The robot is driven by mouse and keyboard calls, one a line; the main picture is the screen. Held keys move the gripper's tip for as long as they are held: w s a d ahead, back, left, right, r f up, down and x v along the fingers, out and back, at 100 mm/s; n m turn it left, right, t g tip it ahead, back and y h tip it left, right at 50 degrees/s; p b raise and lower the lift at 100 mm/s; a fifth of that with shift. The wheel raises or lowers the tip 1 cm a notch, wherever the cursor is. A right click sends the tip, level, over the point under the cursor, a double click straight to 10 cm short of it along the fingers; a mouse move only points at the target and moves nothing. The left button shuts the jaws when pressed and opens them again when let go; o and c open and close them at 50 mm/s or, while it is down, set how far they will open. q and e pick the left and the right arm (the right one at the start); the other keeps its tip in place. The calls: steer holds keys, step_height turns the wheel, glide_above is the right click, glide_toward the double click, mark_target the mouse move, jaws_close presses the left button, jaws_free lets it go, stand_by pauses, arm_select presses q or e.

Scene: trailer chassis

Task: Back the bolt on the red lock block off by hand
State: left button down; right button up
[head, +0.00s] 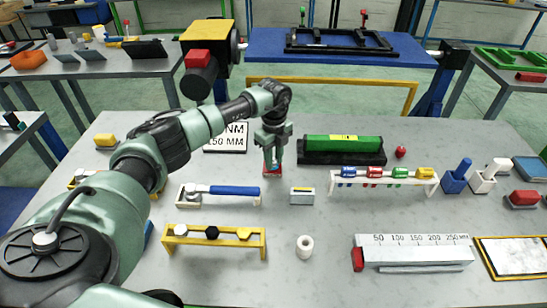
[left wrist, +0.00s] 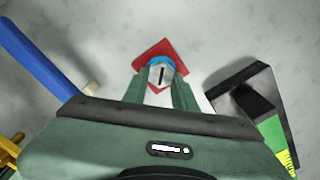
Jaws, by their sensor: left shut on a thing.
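The red lock block (head: 272,175) lies on the grey bench near its middle, mostly hidden under my left gripper (head: 271,163). In the left wrist view the red block (left wrist: 146,50) shows flat and square behind the bolt (left wrist: 156,76). The bolt has a pale head with a dark slot and a blue band. My left gripper (left wrist: 161,92) points down with its green fingers on both sides of the bolt, shut on it. How far the bolt is screwed in cannot be seen. My right gripper is in neither view.
A blue-handled wrench (head: 232,190) lies left of the block. A long green tool in a black case (head: 342,157) lies close on the right.

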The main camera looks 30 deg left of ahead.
mark_target(274, 161)
arm_select(q)
steer(key=shift+s+f+n, duration=0.2)
steer(key=shift+f+n, duration=0.15)
steer(key=shift+n, duration=0.25)
steer(key=c, duration=1.2)
jaws_free()
steer(key=shift+o, duration=0.4)
steer(key=shift+w, duration=0.2)
steer(key=shift+r, duration=0.2)
step_height(274, 161, up, 8)
steer(key=shift+f+b, duration=0.25)
steer(key=shift+b, duration=0.65)
steer(key=shift+a, duration=0.1)
steer(key=shift+r, duration=0.1)
